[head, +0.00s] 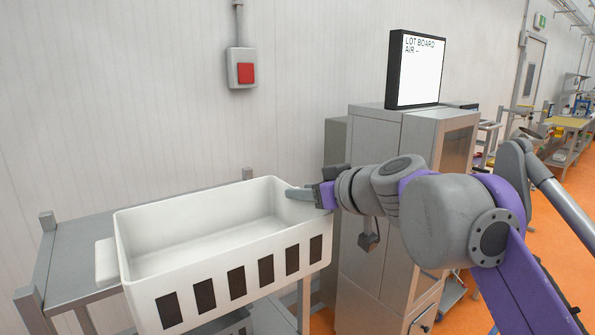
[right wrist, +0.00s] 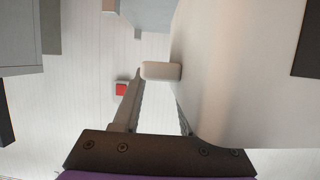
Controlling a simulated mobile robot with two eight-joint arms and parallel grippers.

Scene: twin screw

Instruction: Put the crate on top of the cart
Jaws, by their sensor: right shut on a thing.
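The white crate (head: 225,280) has a row of dark slots along its front and looks empty inside. It is over the grey metal cart (head: 80,249), with its front side out past the part of the top that shows. I cannot tell whether its base rests on the cart. My right gripper (head: 303,194) is shut on the crate's right end, at the handle; the right wrist view shows the pale handle (right wrist: 162,71) at the fingers (right wrist: 157,95). The crate's other handle (head: 106,262) sticks out free at the left. My left gripper is not in view.
A grey cabinet (head: 385,155) with a lot board screen (head: 417,70) stands right of the cart. A red wall switch (head: 245,73) is on the wall behind. Orange floor (head: 545,230) is open at the right.

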